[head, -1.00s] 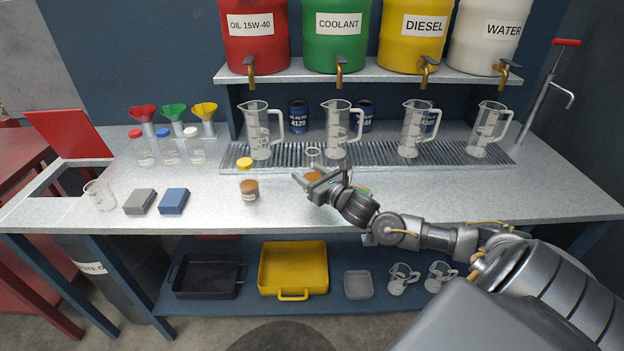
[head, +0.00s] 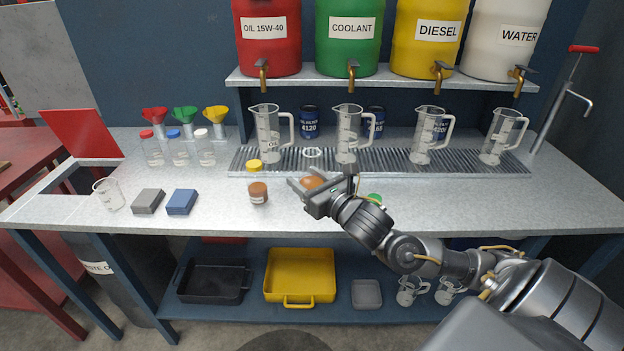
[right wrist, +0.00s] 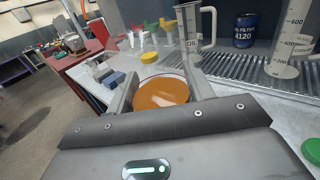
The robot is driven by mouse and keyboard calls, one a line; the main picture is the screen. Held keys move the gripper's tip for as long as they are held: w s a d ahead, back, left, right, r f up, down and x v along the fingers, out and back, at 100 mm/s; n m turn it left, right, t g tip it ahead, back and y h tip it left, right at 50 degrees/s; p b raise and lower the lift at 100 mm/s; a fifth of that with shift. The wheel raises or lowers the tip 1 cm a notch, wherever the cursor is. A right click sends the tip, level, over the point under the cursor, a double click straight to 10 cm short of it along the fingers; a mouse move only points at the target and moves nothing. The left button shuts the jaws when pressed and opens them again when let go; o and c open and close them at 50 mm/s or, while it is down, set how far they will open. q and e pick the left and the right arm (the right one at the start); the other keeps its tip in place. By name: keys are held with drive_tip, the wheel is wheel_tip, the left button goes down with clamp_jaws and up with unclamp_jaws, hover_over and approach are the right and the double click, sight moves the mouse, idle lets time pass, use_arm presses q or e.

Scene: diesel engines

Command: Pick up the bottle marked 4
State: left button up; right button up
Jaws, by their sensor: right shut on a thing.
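My right gripper (head: 312,190) is shut on a clear, open-topped bottle with amber liquid (head: 312,182). The bottle's pale rim shows above the fingers in the head view. In the right wrist view the amber liquid (right wrist: 160,93) lies between the two fingers. No number can be read on this bottle; the gripper hides much of its side. I cannot tell whether its base touches the bench. A similar amber bottle with a yellow cap (head: 257,190) stands to its left; its label is too small to read. My left gripper is not in view.
Several measuring jugs (head: 346,140) stand on the drip grate behind. A grey block (head: 148,201), a blue block (head: 181,201) and a beaker (head: 108,194) are at left.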

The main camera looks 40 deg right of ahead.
drive_tip(key=shift+s+a+r, duration=0.25)
drive_tip(key=shift+a, duration=0.1)
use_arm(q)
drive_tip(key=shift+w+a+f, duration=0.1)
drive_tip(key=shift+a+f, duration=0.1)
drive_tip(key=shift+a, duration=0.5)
use_arm(e)
drive_tip(key=shift+s+a+r, duration=0.15)
drive_tip(key=shift+s+a, duration=0.1)
drive_tip(key=shift+a, duration=0.05)
